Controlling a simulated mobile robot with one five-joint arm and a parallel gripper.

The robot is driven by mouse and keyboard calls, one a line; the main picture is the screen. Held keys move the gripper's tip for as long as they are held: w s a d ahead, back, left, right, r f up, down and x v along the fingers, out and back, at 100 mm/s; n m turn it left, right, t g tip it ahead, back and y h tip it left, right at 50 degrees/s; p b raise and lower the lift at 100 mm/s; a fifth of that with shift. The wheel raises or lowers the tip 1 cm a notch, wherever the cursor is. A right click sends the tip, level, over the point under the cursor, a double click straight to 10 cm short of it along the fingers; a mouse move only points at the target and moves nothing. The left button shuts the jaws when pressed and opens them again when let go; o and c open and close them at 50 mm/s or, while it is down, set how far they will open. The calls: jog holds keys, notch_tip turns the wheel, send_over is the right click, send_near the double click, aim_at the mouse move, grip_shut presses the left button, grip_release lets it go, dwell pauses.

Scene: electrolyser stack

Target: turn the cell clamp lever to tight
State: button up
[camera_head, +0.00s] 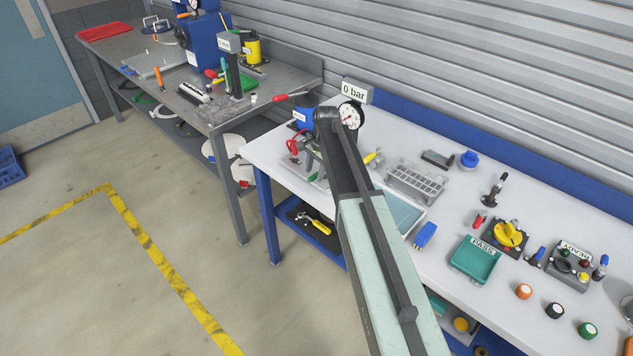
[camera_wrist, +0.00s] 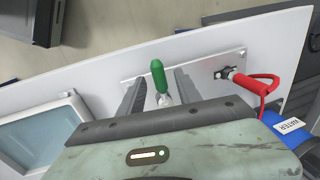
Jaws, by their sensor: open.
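A lever with a green grip (camera_wrist: 159,75), which looks like the cell clamp lever, stands on a pale metal plate (camera_wrist: 220,64) in the wrist view. My gripper (camera_wrist: 160,92) is open, with one dark finger on each side of the lever and a visible gap on both sides. The lever's silver base shows just below the grip, close to the gripper body. I see no label for tight.
A red handle with a red cable (camera_wrist: 252,82) is right of the lever, near a blue container marked WATER (camera_wrist: 294,128). A tray (camera_wrist: 45,135) lies to the left. The white bench (camera_head: 430,228) also holds a gauge reading 0 bar (camera_head: 350,115) and a teal PASS tray (camera_head: 474,262).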

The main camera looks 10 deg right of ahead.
jog(key=shift+w+f, duration=0.1)
jog(key=shift+f, duration=0.55)
jog(key=shift+r, duration=0.1)
grip_shut()
jog(key=shift+w, duration=0.1)
dwell(0.8)
